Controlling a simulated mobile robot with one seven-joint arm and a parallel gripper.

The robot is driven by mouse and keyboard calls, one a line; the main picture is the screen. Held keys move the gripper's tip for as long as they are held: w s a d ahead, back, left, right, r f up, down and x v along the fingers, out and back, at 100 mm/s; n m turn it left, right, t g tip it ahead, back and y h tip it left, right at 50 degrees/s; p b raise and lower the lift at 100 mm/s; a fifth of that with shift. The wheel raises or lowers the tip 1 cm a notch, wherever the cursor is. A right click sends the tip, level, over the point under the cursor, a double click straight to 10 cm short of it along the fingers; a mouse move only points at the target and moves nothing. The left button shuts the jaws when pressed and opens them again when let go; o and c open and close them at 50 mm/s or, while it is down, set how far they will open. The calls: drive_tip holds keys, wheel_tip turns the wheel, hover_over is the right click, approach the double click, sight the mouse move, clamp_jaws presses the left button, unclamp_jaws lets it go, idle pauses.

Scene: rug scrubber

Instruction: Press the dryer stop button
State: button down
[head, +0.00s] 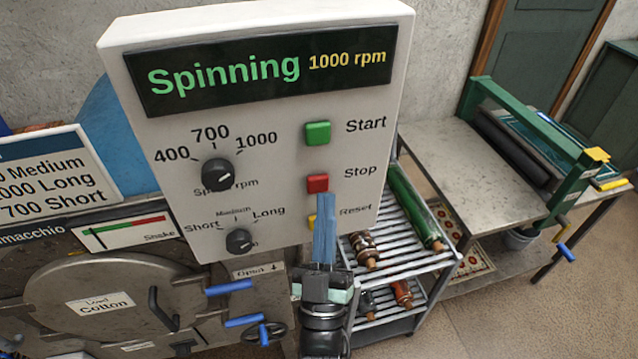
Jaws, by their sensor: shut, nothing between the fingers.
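A white control panel (270,207) carries a dark display that reads "Spinning 1000 rpm". The red stop button (318,182) sits at the panel's right side, labelled "Stop", below the green start button (317,133). My gripper (326,198) is shut and empty, with its blue fingertips pointing up just below the red button. I cannot tell whether the tips touch the button. The fingers partly cover the yellow reset button (311,221) and its left label edge. The speed knob (218,174) and the time knob (239,240) are left of the gripper.
The drum door (100,275) with blue handles is at lower left, near my arm. A slatted cart (432,262) with rollers stands right of the panel. A metal table (440,150) with a green press is farther right. Open floor shows at lower right.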

drive_tip(key=shift+w, duration=0.1)
idle(0.6)
drive_tip(key=shift+w+a+b, duration=0.15)
drive_tip(key=shift+w+b, duration=0.2)
drive_tip(key=shift+b, duration=0.15)
drive_tip(key=shift+w+a+b, duration=0.15)
drive_tip(key=shift+w+b, duration=0.25)
drive_tip(key=shift+b, duration=0.05)
idle(0.4)
idle(0.4)
drive_tip(key=shift+s+d, duration=0.3)
drive_tip(key=shift+s, duration=0.55)
drive_tip(key=s, duration=0.1)
drive_tip(key=s+d+p, duration=0.1)
drive_tip(key=s, duration=0.2)
drive_tip(key=shift+s+d+p, duration=0.3)
drive_tip(key=shift+s, duration=0.05)
idle(0.4)
